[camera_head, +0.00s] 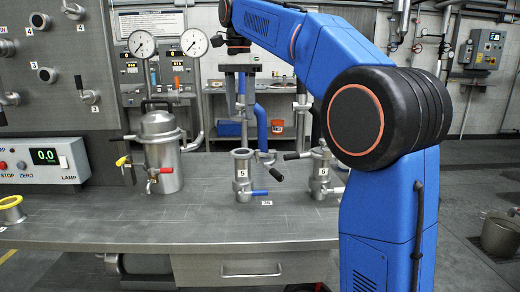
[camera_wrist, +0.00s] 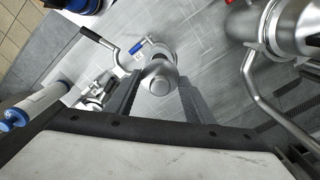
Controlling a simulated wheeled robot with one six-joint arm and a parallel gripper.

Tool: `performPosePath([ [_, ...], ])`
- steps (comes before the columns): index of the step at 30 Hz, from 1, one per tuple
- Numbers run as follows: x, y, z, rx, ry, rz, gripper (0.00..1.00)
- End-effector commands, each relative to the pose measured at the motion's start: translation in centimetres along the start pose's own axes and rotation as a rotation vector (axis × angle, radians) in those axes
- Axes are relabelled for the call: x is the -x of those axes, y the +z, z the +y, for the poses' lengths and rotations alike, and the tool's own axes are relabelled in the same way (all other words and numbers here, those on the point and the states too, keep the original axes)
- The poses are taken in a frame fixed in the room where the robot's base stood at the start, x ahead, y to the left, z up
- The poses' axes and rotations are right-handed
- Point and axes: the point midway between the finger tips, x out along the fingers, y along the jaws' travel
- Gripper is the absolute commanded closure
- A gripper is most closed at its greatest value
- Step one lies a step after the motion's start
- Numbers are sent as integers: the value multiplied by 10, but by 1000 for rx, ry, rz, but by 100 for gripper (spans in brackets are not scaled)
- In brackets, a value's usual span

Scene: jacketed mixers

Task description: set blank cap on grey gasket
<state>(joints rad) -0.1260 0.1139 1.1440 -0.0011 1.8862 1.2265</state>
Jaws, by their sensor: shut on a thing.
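In the wrist view a ring-like flange (camera_wrist: 163,50) with a blue lever shows partly behind the held piece. I cannot make out a grey gasket clearly on any flange.
A second valve stub (camera_head: 320,172) stands to the right. The bench front (camera_head: 170,225) is clear.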

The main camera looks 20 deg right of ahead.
Motion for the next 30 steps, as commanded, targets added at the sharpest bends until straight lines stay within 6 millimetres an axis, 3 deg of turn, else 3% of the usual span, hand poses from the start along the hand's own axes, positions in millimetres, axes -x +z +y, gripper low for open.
performPosePath([
  [9,-45,0,1,2,2,-1,78],
  [16,-63,0,0,1,1,0,78],
  [21,-87,0,0,1,2,-1,78],
  [30,-97,0,0,1,0,0,78],
])
